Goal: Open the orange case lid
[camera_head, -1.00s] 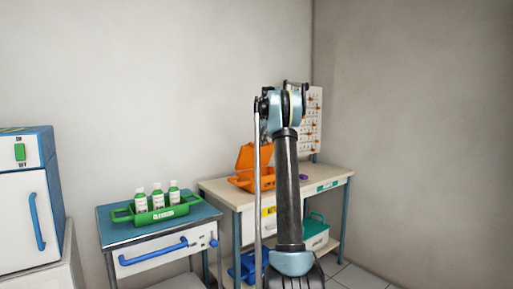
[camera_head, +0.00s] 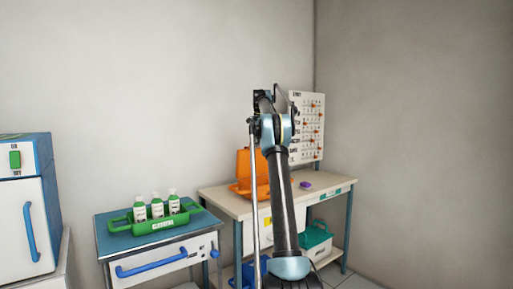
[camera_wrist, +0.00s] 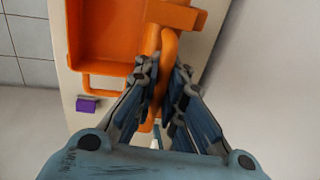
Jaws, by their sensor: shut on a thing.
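The orange case (camera_head: 238,189) sits on the beige-topped table, partly hidden behind my arm in the head view. Its orange lid (camera_head: 243,163) stands raised, roughly upright, at the back of the case. In the wrist view the open case (camera_wrist: 105,40) shows its inside at upper left, and the lid (camera_wrist: 178,14) is seen nearly edge-on at the top. My gripper (camera_wrist: 165,78) is shut on the lid's orange handle (camera_wrist: 169,48). The exact finger contact is partly hidden by the fingers. In the head view my gripper is not clearly visible behind the arm.
A small purple block (camera_head: 305,185) lies on the table (camera_head: 222,199) right of the case. A white board (camera_head: 310,125) stands at the table's back right. A green rack of bottles (camera_head: 153,221) stands on the blue cart at left. Bins sit on the lower shelf.

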